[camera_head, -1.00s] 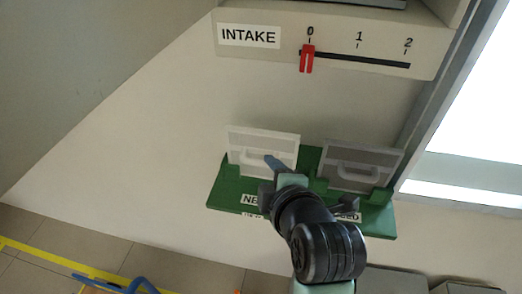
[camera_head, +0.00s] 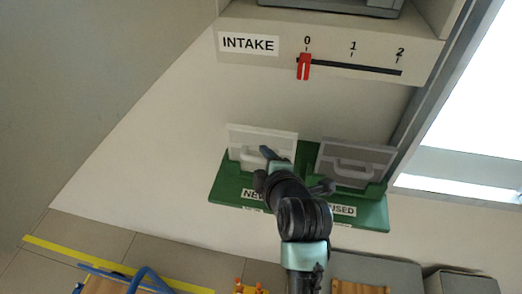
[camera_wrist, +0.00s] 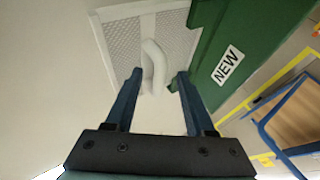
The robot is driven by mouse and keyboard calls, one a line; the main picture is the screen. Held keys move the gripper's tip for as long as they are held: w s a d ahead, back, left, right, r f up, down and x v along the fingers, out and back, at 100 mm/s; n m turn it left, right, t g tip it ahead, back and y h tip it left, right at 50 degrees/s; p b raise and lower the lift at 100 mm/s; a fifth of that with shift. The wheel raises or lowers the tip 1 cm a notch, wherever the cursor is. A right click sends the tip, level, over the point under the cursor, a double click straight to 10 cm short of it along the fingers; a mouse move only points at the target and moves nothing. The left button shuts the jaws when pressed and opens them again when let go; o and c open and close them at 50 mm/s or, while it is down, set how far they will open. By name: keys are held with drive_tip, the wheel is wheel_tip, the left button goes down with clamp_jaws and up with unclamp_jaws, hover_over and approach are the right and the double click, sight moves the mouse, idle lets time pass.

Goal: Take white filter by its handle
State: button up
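The white filter (camera_head: 285,143) stands upright in the left, NEW side of a green holder (camera_head: 229,186) on the wall. In the wrist view the white filter (camera_wrist: 117,40) shows a mesh face and its pale curved handle (camera_wrist: 154,64). My gripper (camera_wrist: 155,76) is open, with a blue finger on each side of the handle's near end. I cannot tell whether the fingers touch the handle. In the head view my gripper (camera_head: 268,155) covers part of the filter's front. A grey filter (camera_head: 355,162) stands in the right, USED side.
Above is a ledge with an INTAKE scale (camera_head: 350,66) and a red slider (camera_head: 304,66) at 0. A grey post (camera_head: 408,120) rises right of the holder. Grey boxes (camera_head: 378,270) and a blue-framed item (camera_head: 125,280) are below. The wall left of the holder is clear.

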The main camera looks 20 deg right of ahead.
clamp_jaws()
idle(0.3)
